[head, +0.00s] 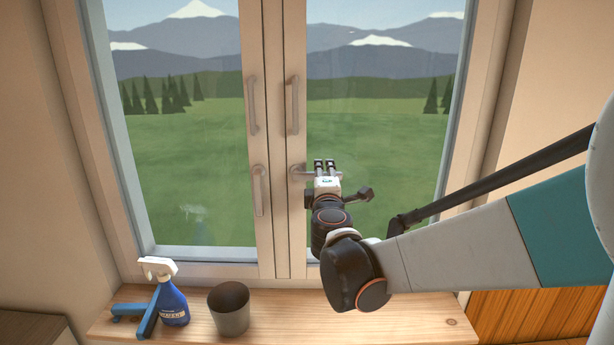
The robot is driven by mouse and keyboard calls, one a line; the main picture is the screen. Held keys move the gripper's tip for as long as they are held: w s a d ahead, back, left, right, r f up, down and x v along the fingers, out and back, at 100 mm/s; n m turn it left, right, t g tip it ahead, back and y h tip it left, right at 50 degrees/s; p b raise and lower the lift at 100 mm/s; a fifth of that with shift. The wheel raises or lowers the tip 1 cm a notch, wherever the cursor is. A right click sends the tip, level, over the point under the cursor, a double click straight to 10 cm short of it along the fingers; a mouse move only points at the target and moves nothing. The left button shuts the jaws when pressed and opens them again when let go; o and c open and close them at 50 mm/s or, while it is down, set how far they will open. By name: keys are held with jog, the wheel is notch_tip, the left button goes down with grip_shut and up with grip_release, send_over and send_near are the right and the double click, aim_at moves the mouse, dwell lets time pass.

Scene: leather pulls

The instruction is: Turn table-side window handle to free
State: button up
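A two-sash window stands in front of me, with a lower lever handle on each sash. The left lever handle (259,190) hangs straight down. The right lever handle (298,171) lies roughly level, pointing right from its pivot. My gripper (325,163) is at this right lever, its two fingertips close together over or around the bar. The fingers hide part of the bar, and I cannot tell whether they press on it. Both sashes look shut, meeting at the middle.
Two fixed-looking vertical pulls, left (252,105) and right (291,105), sit above the levers. A dark wooden surface (32,329) shows at lower left.

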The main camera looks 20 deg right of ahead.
jog(key=v, duration=1.2)
jog(key=shift+d, duration=0.15)
jog(key=s+d+f+m+g+y+b, duration=0.1)
jog(key=s+f+m+g+b, duration=0.45)
jog(key=f, duration=0.45)
jog(key=s+d+f+m+g+y+b, duration=0.1)
jog(key=s+d+f+m+g+b, duration=0.2)
jog(key=s+f+m, duration=0.6)
jog(key=s+a+f+g+y+b, duration=0.1)
jog(key=s+a+f+y+b, duration=0.2)
jog(key=s+a+f, duration=0.2)
jog(key=shift+s+a+f+g+y, duration=0.3)
jog(key=shift+a+f, duration=0.3)
jog(key=shift+a, duration=0.65)
